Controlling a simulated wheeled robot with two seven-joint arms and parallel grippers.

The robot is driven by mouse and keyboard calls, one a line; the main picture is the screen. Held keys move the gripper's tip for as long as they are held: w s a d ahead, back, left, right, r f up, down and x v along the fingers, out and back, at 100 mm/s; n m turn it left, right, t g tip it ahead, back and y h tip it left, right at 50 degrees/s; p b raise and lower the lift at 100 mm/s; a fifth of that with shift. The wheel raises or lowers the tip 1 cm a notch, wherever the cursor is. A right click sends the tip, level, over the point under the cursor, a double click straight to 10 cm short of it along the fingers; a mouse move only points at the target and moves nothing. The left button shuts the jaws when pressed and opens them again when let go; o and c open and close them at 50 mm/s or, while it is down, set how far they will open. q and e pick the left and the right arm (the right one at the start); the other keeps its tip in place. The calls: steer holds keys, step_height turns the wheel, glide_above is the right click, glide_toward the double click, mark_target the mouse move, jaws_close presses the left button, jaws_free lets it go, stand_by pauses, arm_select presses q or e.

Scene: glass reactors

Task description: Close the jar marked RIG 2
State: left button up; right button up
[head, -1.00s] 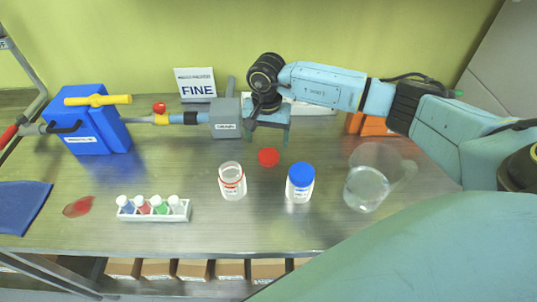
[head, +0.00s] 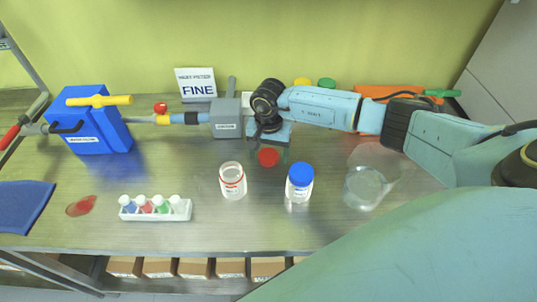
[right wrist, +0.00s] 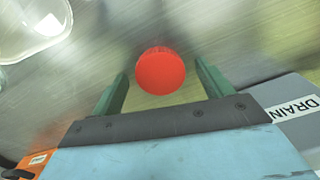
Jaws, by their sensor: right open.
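A clear open jar (head: 232,180) with a red ring near its neck stands mid-table; its label is too small to read. A second jar (head: 299,187) with a blue lid (head: 301,174) stands to its right, its label also unreadable. A red lid (head: 268,157) lies loose on the table behind and between the jars. My right gripper (head: 271,146) is open and points down near the red lid. In the right wrist view the red lid (right wrist: 161,72) shows between the tips of the two green fingers, not gripped. My left gripper is not in view.
A clear beaker (head: 368,185) stands right of the jars. A white rack (head: 156,208) of small bottles is front left, beside a red spill (head: 81,206). A grey block (head: 227,119) and a FINE sign (head: 196,85) stand behind. The front middle table is clear.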

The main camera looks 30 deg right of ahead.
mark_target(268, 155)
steer(key=c, duration=1)
steer(key=shift+c, duration=0.2)
step_height(268, 155, up, 10)
steer(key=shift+b, duration=0.45)
